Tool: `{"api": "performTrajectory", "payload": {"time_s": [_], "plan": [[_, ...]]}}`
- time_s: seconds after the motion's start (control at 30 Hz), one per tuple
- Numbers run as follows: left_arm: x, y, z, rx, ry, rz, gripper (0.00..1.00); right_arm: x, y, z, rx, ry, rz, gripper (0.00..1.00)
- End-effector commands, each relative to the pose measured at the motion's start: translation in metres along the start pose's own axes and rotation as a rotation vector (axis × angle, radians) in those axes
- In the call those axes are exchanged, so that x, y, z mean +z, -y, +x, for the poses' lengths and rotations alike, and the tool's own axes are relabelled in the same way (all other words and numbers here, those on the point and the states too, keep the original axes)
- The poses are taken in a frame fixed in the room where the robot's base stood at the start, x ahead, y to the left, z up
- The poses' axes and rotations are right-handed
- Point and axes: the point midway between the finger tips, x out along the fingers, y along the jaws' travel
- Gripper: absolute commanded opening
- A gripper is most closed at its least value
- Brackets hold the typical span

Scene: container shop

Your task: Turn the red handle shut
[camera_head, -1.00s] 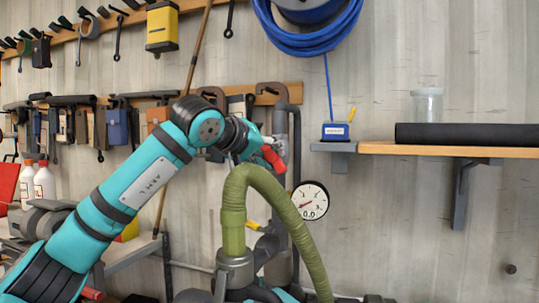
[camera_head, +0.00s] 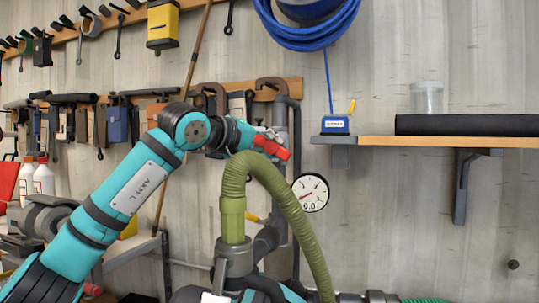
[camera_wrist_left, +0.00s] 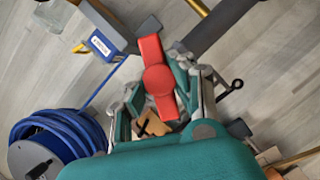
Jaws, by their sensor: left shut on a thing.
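The red handle (camera_head: 272,147) shows at the upper end of the grey pipe, slanting down to the right in the head view. In the left wrist view the red handle (camera_wrist_left: 157,78) is a long bar with a round hub, lying between the fingers. My left gripper (camera_head: 262,139) is shut on it; its fingers (camera_wrist_left: 163,98) are on both sides of the bar's lower part in the wrist view. The far part of the bar sticks out past the fingers. My right gripper is not in view.
A green hose (camera_head: 255,170) arches just below the handle. A round gauge (camera_head: 310,192) is to the right of the pipe (camera_head: 281,195). A wooden shelf (camera_head: 440,141) is farther right, with a blue box (camera_head: 335,125) at its left end. Tools hang on the wall at left.

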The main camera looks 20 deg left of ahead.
Motion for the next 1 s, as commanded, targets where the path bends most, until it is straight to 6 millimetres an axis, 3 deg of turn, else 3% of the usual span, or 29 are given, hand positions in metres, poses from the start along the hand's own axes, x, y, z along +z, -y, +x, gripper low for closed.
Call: {"api": "performTrajectory", "payload": {"time_s": [0.5,1.0], "plan": [[0.002,0.005,0.001,0.155,-0.001,-0.374,0.00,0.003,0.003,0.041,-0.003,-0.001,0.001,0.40],[0.000,0.003,0.001,0.201,-0.001,-0.489,0.00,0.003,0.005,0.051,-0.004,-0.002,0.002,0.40]]}}
